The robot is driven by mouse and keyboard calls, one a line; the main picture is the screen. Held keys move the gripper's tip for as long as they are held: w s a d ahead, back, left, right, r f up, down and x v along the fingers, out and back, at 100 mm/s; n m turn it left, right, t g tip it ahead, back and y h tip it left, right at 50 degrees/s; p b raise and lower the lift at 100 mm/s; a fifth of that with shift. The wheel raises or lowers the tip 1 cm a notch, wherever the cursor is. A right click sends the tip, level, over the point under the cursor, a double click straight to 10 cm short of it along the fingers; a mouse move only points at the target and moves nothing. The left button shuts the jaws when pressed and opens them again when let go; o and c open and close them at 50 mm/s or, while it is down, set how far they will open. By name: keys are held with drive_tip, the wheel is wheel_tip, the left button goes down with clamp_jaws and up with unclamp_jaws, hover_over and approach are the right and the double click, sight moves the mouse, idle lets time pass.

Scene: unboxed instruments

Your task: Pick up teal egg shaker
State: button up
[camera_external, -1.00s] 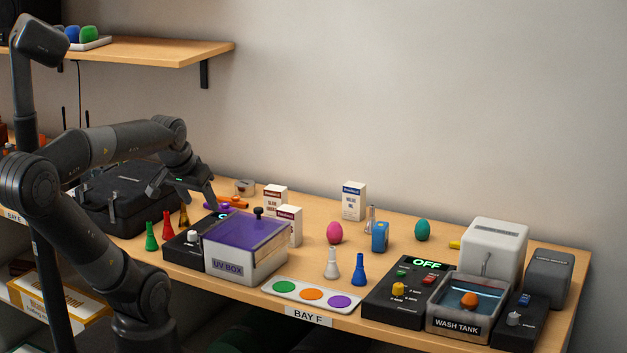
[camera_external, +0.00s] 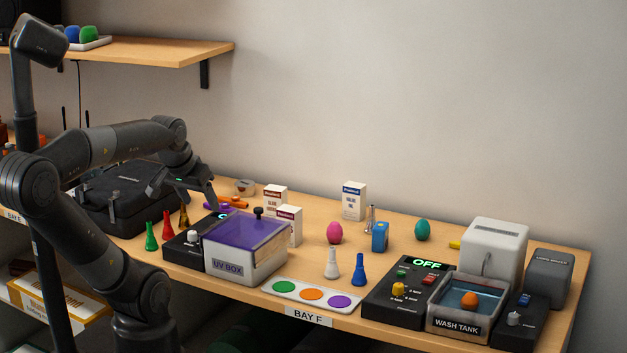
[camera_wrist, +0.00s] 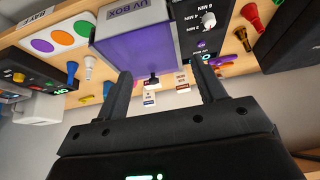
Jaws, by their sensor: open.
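The teal egg shaker (camera_external: 422,230) stands on the table at the back right in the external view, between the blue box and the white wash-tank unit. Nothing touches it. I cannot make it out clearly in the wrist view. My gripper (camera_external: 203,194) is at the left end of the table, above and behind the UV box, far from the teal egg. In the wrist view my gripper (camera_wrist: 164,84) has its two fingers spread apart with nothing held between them.
The UV box (camera_external: 245,250) with its purple lid is close to my gripper. A pink egg (camera_external: 335,232), blue box (camera_external: 380,237) and white carton (camera_external: 353,201) stand left of the teal egg. The wash tank (camera_external: 466,310) is in front right. A wall rises behind the table.

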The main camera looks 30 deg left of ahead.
drive_tip(key=w+d+r, duration=0.3)
drive_tip(key=w, duration=0.4)
drive_tip(key=w+d+r, duration=0.2)
drive_tip(key=w+r, duration=0.1)
drive_tip(key=w, duration=0.4)
drive_tip(key=m+g, duration=0.1)
drive_tip(key=m, duration=0.1)
hover_over(422, 222)
drive_tip(key=s, duration=0.4)
wheel_tip(422, 222, down, 14)
drive_tip(key=shift+h, duration=0.3)
drive_tip(key=x, duration=1)
drive_tip(key=shift+w+a+f, duration=0.15)
drive_tip(key=shift+a+f, duration=0.05)
drive_tip(key=shift+a, duration=0.1)
drive_tip(key=shift+c, duration=0.4)
drive_tip(key=c, duration=1)
drive_tip(key=shift+r, duration=0.15)
